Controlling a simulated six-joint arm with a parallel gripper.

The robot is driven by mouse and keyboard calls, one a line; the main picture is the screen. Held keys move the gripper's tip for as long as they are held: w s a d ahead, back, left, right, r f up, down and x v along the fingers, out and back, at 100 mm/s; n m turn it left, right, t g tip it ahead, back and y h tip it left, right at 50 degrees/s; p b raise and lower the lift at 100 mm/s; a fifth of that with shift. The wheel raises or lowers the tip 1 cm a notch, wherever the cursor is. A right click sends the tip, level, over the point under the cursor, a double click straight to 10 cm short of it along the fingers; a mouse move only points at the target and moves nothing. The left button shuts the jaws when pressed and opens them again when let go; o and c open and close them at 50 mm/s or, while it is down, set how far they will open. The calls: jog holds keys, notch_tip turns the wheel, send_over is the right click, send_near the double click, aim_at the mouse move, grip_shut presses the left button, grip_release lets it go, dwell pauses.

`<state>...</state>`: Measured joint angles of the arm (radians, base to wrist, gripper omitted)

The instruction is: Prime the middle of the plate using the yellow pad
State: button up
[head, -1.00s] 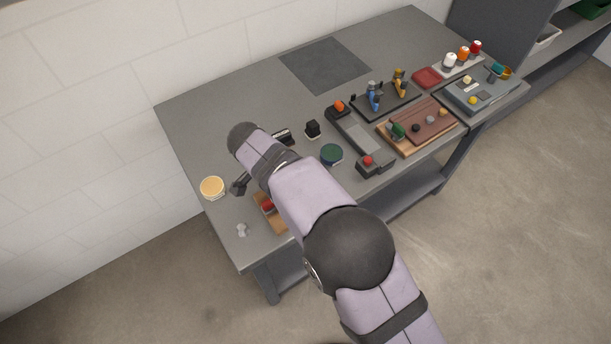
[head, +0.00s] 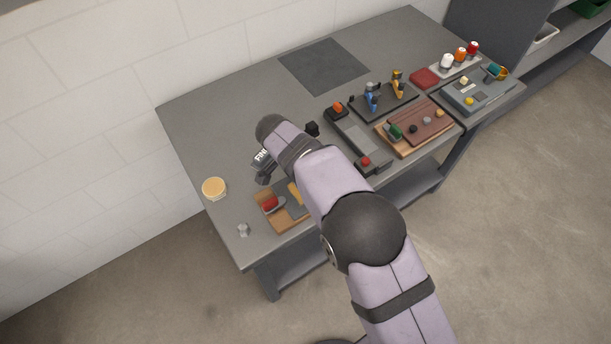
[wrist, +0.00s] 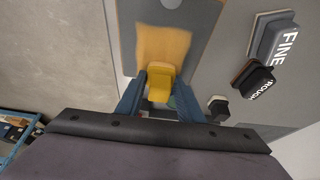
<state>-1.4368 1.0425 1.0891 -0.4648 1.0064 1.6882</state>
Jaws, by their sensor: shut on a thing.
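My gripper (wrist: 160,90) is shut on the yellow pad (wrist: 160,83), which sits between its blue fingers in the wrist view. The pad is over the grey plate (wrist: 205,14), at the near end of a yellow-orange patch (wrist: 163,45) on the plate. I cannot tell whether the pad touches the surface. My arm hides the pad and fingertips there. A paler round spot (wrist: 172,3) shows on the plate beyond the patch.
A block marked FINE (wrist: 280,40) and a dark block marked ROUGH (wrist: 256,80) stand right of the plate in the wrist view. A red part (head: 270,203) is at the board's left end.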

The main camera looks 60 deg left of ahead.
aim_at(293, 197)
jog(key=shift+w, duration=0.5)
jog(key=shift+w+d+r+p, duration=0.15)
jog(key=shift+w+r+p, duration=0.05)
jog(key=shift+p, duration=0.2)
jog(key=shift+s+d+f, duration=0.3)
jog(key=shift+s, duration=0.25)
jog(key=shift+s+b, duration=1.2)
jog(key=shift+s, duration=2.55)
jog(key=shift+w+b, duration=0.65)
jog(key=shift+w, duration=3.5)
jog(key=shift+w+r, duration=0.15)
jog(key=shift+r, duration=0.2)
notch_tip(293, 197, up, 2)
jog(key=shift+a+p, duration=0.15)
jog(key=shift+p, duration=0.3)
jog(key=shift+r+p, duration=1.45)
jog(key=shift+r, duration=1.4)
